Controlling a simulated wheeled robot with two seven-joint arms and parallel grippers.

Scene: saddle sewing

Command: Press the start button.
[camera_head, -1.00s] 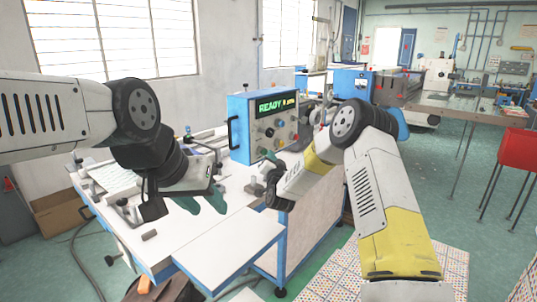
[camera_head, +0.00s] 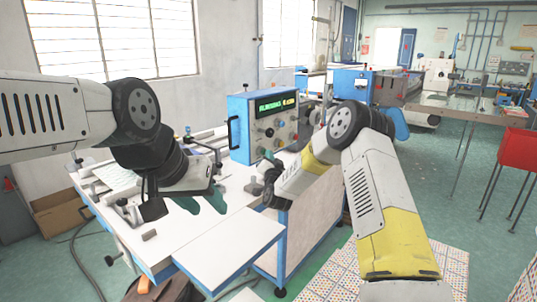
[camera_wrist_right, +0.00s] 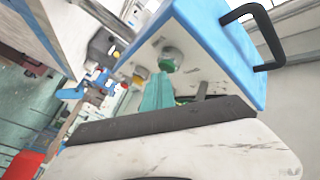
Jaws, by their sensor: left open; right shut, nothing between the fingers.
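The control box (camera_head: 263,121) has a blue case and a pale front panel with several knobs and buttons. Its green display (camera_head: 277,104) shows text that looks like "RUNNING". My right gripper (camera_head: 268,161) is shut and empty, held at the lower front of the panel. In the right wrist view its teal fingers (camera_wrist_right: 157,92) point at the panel, below a green button in a metal ring (camera_wrist_right: 170,62). Another green part shows partly behind the fingertips; I cannot tell whether they touch it. My left gripper (camera_head: 203,203) is open and empty over the white table.
The white table (camera_head: 228,245) carries clamps and fixtures at the left. A black handle (camera_wrist_right: 255,35) stands out from the box's side. A red bin (camera_head: 519,148) is at the far right. Green floor lies open between the machines.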

